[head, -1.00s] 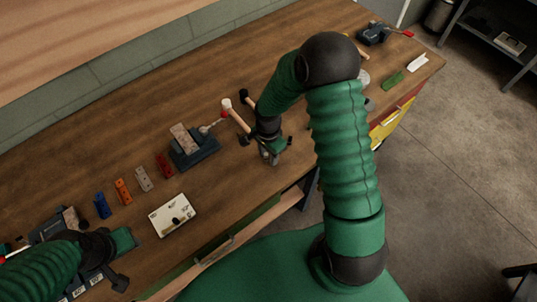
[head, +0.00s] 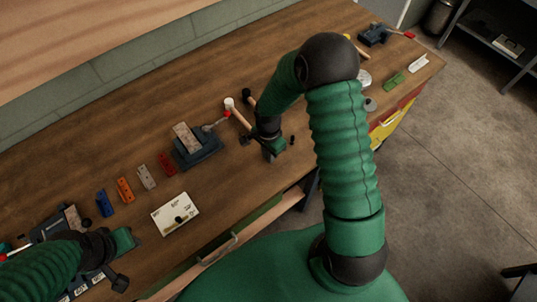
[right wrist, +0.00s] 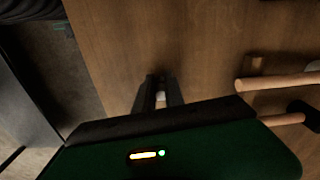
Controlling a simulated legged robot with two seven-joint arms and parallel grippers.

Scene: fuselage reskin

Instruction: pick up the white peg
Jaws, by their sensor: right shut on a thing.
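My right gripper (head: 268,156) is low over the front part of the wooden workbench, to the left of my raised right forearm. In the right wrist view its two dark fingers (right wrist: 160,92) are shut on the white peg (right wrist: 161,99), a small pale piece between them. Most of the peg is hidden by the fingers, and it cannot be made out in the head view. I cannot tell whether it touches the bench. My left gripper (head: 120,262) is at the lower left above a dark fixture; its fingers do not show clearly.
Two hammers (right wrist: 278,82) lie close beside my right gripper. A dark vise-like block (head: 198,150), several coloured blocks (head: 124,190) and a white card (head: 175,214) are on the bench (head: 120,125) to the left. The bench's front edge is close.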

